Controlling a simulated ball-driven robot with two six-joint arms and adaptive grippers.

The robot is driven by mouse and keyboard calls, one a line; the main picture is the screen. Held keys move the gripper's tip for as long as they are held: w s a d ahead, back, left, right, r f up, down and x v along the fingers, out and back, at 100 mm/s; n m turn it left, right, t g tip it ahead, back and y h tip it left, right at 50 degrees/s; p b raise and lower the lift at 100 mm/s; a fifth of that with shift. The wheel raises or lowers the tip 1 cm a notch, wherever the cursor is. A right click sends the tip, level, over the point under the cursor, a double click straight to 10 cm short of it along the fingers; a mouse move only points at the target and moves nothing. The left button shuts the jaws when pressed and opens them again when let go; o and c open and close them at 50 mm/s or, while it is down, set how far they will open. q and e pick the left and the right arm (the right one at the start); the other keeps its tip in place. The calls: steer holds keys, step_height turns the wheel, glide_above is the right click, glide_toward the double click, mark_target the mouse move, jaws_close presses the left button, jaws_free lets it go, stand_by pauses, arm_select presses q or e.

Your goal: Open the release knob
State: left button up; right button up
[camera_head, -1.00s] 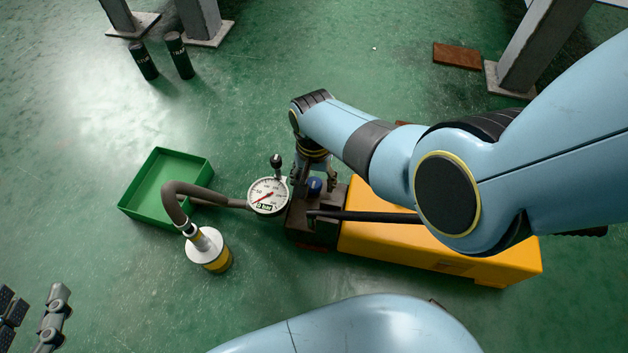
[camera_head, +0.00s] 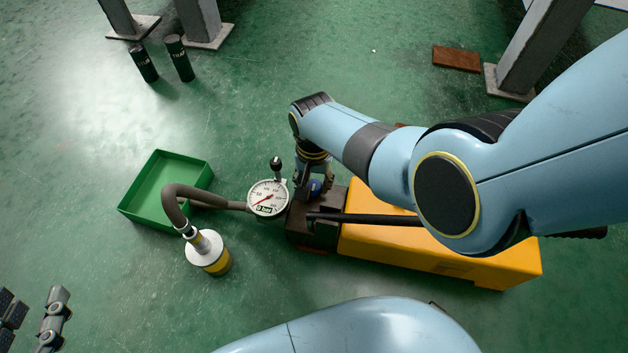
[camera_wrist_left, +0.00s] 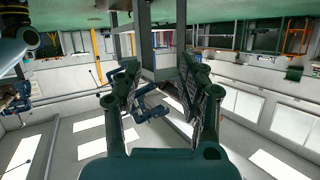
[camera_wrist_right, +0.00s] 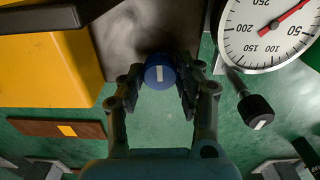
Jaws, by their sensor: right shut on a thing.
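The release knob is a round blue cap with a white line on top, seen in the right wrist view (camera_wrist_right: 159,76) and, partly covered, in the head view (camera_head: 315,187). It sits on the dark block of the pump (camera_head: 298,229). My right gripper (camera_head: 316,182) points down over the block and is shut on the knob, one finger on each side. In the right wrist view the white line runs almost straight up and down. My left gripper (camera_head: 34,308) is open and empty, at the lower left, far from the pump; its fingers stand apart in the left wrist view (camera_wrist_left: 160,85).
A pressure gauge (camera_head: 268,198) stands left of the knob, its red needle low. A hose (camera_head: 172,200) leads to a white and yellow cylinder (camera_head: 208,252). A green tray (camera_head: 150,205) lies behind it. The yellow tank (camera_head: 440,253) and black lever (camera_head: 370,217) extend right.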

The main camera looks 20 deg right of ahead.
steer(key=shift+r+n+p, duration=0.1)
steer(key=shift+n+p, duration=0.3)
steer(key=shift+n, duration=1.7)
steer(key=n+p, duration=0.1)
steer(key=n, duration=0.2)
steer(key=shift+n, duration=0.3)
steer(key=n, duration=0.4)
steer(key=shift+n+p, duration=0.3)
steer(key=n, duration=0.3)
arm_select(q)
steer(key=s+f+g, duration=0.2)
steer(key=g, duration=0.1)
steer(key=a+f+g, duration=0.1)
steer(key=shift+s+n+g+y, duration=0.3)
steer(key=shift+s+g+y, duration=0.1)
arm_select(e)
steer(key=shift+n, duration=0.4)
arm_select(q)
steer(key=shift+w, duration=0.1)
arm_select(e)
steer(key=o, duration=1.1)
arm_select(q)
steer(key=shift+f, duration=0.1)
arm_select(e)
steer(key=shift+o, duration=0.2)
